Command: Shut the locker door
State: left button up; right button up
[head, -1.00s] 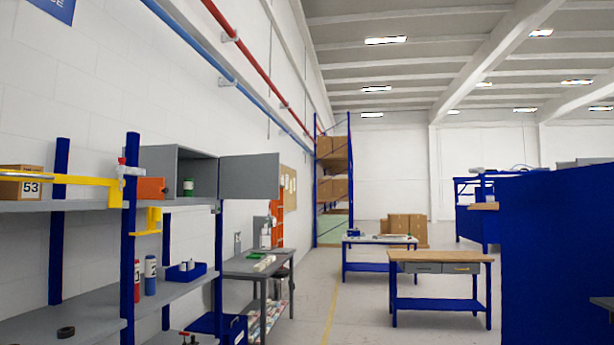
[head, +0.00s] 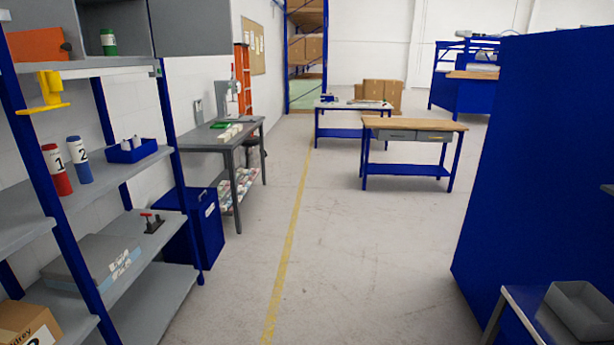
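A grey locker (head: 127,16) stands on the top level of the shelving at the upper left, cut off by the frame's top edge. Its grey door (head: 190,28) stands open, swung out to the right. A green container (head: 108,42) sits inside the locker. Neither of my grippers is in view.
The blue-post shelving (head: 70,235) lines the left, holding a red bottle (head: 56,170), a blue bin (head: 131,151) and a grey case (head: 98,268). A tall blue panel (head: 545,150) stands at right. A workbench (head: 412,124) stands ahead. The floor (head: 350,260) between is clear.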

aim_at(180, 28)
jog(key=z, duration=0.15)
jog(key=i, duration=4.15)
jog(key=u, duration=1.45)
jog(key=i, duration=1.05)
jog(key=u, duration=1.45)
jog(key=i, duration=0.5)
jog(key=z, duration=0.2)
